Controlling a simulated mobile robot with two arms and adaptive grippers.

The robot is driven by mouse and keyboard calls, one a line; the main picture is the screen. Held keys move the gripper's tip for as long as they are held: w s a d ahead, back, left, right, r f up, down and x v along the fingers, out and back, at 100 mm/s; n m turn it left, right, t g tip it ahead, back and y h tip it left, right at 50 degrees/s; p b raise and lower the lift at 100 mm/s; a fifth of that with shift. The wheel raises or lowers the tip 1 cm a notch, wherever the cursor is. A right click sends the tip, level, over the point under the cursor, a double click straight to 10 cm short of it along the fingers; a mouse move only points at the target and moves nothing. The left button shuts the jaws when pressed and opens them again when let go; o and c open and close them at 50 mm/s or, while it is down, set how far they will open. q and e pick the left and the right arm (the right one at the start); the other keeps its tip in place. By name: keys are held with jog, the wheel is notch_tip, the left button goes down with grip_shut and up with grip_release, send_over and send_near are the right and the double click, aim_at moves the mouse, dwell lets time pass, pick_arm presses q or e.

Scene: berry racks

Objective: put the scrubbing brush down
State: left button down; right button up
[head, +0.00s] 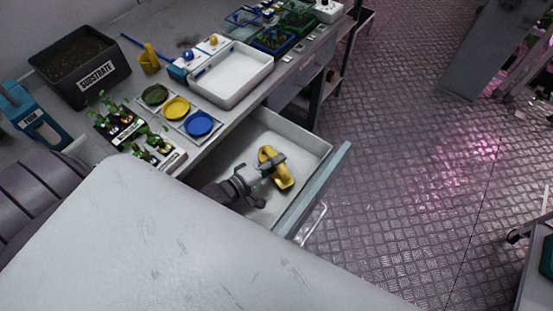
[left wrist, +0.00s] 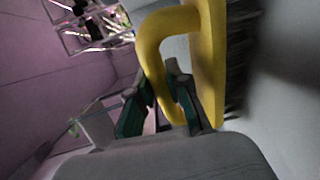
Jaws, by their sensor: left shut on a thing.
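The yellow scrubbing brush (head: 284,179) is in the open drawer (head: 309,142) under the bench in the head view. My left gripper (head: 271,164) reaches into the drawer and is shut on the brush. In the left wrist view the brush (left wrist: 207,65) shows large, with its looped yellow handle between the fingers of my left gripper (left wrist: 158,95) and dark bristles facing right. A pale surface lies beside the bristles; I cannot tell whether they touch it. My right gripper is not in view.
The drawer floor left of the brush looks bare. On the bench stand a white tray (head: 233,97), a black substrate box (head: 108,72), small colored dishes (head: 199,123) and potted seedlings (head: 158,143). The metal floor (head: 410,170) right of the drawer is clear.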

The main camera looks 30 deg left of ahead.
pick_arm(q)
jog(key=shift+f, duration=0.15)
jog(key=c, duration=1.1)
grip_release()
jog(key=shift+r, duration=0.2)
jog(key=shift+s+a+f, duration=0.1)
jog(key=shift+s, duration=0.2)
jog(key=v, duration=0.5)
jog(key=shift+s+a+b, duration=0.1)
jog(key=shift+s+b, duration=0.2)
jog(key=shift+b, duration=0.05)
jog(key=shift+s+a+r, duration=0.2)
jog(key=shift+s, duration=0.3)
